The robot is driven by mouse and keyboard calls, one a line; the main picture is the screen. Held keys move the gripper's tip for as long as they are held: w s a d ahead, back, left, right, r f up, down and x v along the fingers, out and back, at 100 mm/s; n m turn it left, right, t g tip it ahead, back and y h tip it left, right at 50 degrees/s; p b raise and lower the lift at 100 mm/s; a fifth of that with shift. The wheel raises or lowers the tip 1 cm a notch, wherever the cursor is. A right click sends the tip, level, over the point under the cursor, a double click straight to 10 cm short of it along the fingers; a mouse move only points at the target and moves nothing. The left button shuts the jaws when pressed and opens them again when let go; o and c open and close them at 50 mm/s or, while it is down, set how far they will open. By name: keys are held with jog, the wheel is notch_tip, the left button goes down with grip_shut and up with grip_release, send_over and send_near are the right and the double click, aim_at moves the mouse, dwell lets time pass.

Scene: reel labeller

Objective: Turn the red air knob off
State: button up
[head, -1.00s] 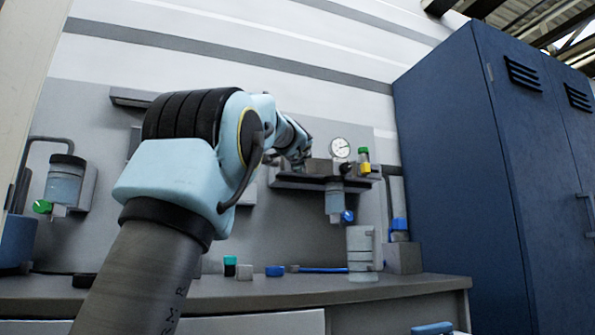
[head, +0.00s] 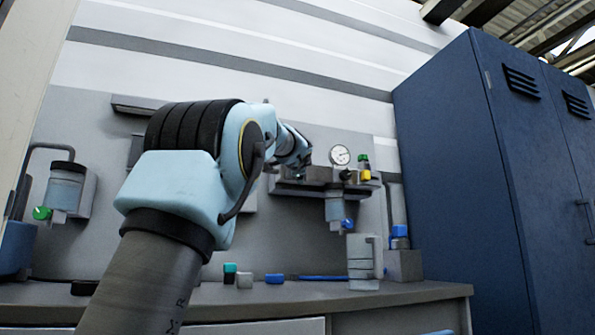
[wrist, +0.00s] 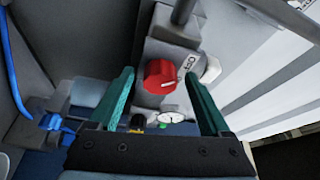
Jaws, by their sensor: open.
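The red air knob (wrist: 161,75) shows in the wrist view, mounted on a grey block (wrist: 160,50) with a white marked label beside it. My gripper (wrist: 160,95) is open, with one green finger on each side of the knob in that view. The fingers appear apart from the knob; the remaining distance is hard to tell. In the head view my arm reaches to the wall unit (head: 322,180), and the arm hides the red knob and the fingertips there.
A pressure gauge (head: 340,155) and a green-and-yellow fitting (head: 364,168) sit close to my wrist. A filter bowl (head: 334,208) hangs below. A blue cabinet (head: 480,170) stands at the right.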

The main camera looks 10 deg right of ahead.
jog(key=r+b+v, duration=0.1)
jog(key=b+v, duration=0.3)
jog(key=v, duration=0.6)
jog(key=shift+s+f+b, duration=0.3)
jog(key=shift+s+f, duration=0.15)
jog(key=shift+f, duration=0.05)
